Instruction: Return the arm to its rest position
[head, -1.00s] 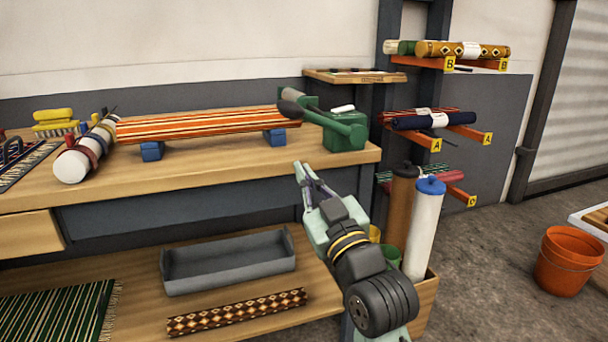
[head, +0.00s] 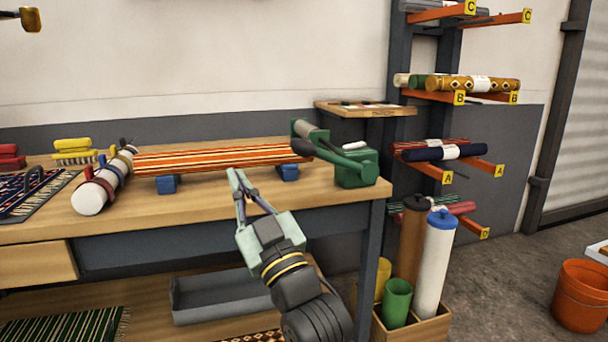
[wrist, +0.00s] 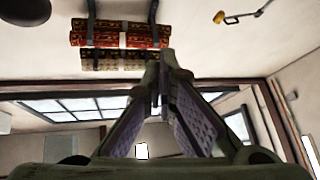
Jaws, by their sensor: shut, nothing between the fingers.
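My gripper (head: 237,174) is at the end of my arm, in front of the workbench (head: 210,215) and pointing up and away.
A green tool (head: 357,168) stands at the bench's right end. A rack with orange arms (head: 432,172) holds rolls. A wooden box (head: 420,330) with tall rolls stands right of the bench. An orange bucket (head: 582,297) is on open floor.

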